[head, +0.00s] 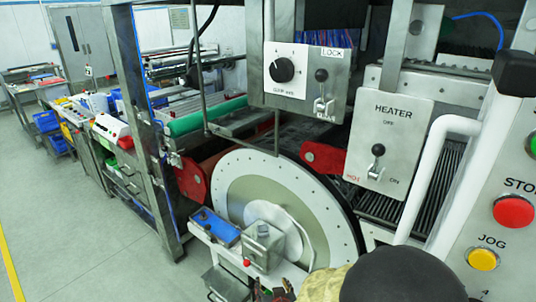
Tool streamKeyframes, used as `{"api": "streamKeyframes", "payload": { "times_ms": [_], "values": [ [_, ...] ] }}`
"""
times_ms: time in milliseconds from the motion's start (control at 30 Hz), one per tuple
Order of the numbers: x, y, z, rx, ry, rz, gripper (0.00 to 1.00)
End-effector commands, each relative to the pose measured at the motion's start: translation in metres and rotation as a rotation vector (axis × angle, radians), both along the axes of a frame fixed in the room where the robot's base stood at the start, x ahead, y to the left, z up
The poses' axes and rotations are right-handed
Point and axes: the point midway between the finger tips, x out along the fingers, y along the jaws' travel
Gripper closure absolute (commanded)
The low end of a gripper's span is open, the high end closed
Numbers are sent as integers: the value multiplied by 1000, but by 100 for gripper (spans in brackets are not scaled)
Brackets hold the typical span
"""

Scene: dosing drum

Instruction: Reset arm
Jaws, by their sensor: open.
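My gripper is not in view in the head view. A large dark rounded shape and a tan shape beside it fill the bottom edge; I cannot tell what they are. The dosing drum (240,188), a big disc with a white rim of small holes, stands below the machine frame. A grey control box (300,75) with a black knob and a LOCK lever hangs above it. A HEATER plate (391,138) with a black-tipped lever is to its right.
A panel (478,240) with a red STOP button (513,211) and yellow JOG button (482,259) stands close on the right. A small cart with a blue tray (216,228) and metal can (263,247) is before the drum. Floor (75,225) is clear at left.

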Motion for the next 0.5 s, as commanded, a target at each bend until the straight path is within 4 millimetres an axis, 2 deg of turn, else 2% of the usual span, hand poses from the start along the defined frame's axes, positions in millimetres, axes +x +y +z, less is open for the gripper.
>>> {"api": "streamKeyframes", "payload": {
  "times_ms": [200,300,433,500],
  "values": [
    [-33,2,-36,-16,170,33,45],
    [-53,4,-47,-26,260,55,45],
    [-82,6,-52,-38,389,88,45],
    [-100,3,-46,-45,468,105,45]
  ]
}}
